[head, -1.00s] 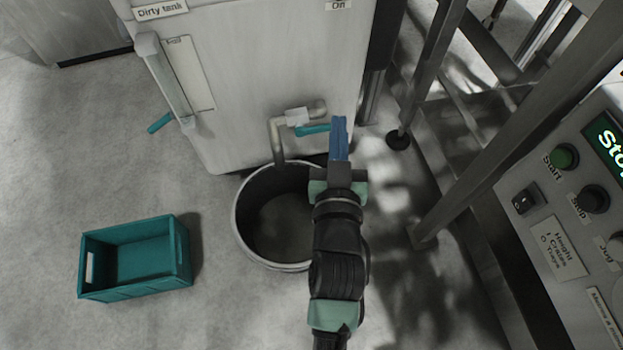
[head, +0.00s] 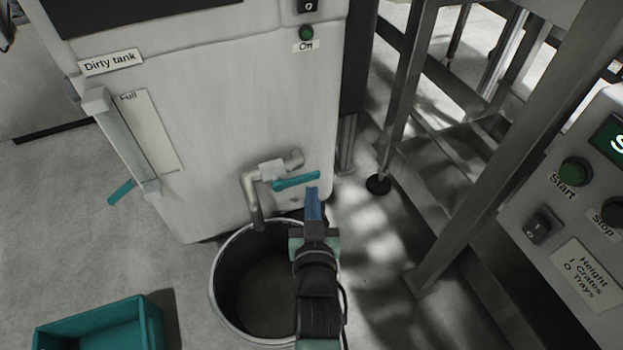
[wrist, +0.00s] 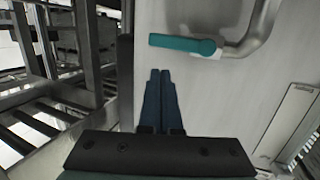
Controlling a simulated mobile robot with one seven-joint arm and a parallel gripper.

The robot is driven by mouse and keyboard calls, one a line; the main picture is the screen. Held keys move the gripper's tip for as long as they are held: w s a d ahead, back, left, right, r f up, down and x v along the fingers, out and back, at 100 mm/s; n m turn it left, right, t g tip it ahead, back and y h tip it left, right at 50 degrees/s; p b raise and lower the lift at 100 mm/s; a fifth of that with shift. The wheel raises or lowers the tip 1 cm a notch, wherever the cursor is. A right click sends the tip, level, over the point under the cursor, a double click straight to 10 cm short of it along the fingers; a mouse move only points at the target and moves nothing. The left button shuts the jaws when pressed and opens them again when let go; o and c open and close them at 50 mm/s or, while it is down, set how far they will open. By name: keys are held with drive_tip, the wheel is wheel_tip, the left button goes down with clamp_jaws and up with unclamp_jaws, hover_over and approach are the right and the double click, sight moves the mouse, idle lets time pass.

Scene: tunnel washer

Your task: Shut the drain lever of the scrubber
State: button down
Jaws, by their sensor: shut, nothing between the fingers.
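The scrubber is a pale cabinet (head: 215,115) with a "Dirty tank" label. A grey drain pipe (head: 252,200) comes out low on its front and bends down over a round bucket. The teal drain lever (head: 297,181) sticks out to the right of the pipe's valve, roughly level. In the wrist view the lever (wrist: 183,43) lies sideways across the upper middle, with the pipe (wrist: 250,38) at its right. My gripper (head: 312,190) is shut and empty, its blue fingers close below the lever's free end. In the wrist view the fingertips (wrist: 160,72) show apart from the lever.
The bucket (head: 222,300) stands on the floor under the pipe, beside my gripper. A teal crate (head: 90,325) lies at lower left. Another teal handle (head: 121,192) is at the cabinet's left side. A metal frame (head: 410,95) and control panel (head: 570,215) stand at right.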

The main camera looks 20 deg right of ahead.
sight(311, 178)
drive_tip(key=shift+b+x, duration=1.9)
drive_tip(key=shift+x, duration=1.35)
drive_tip(key=shift+f, duration=0.15)
drive_tip(key=shift+f+b, duration=1.4)
drive_tip(key=shift+f, duration=0.35)
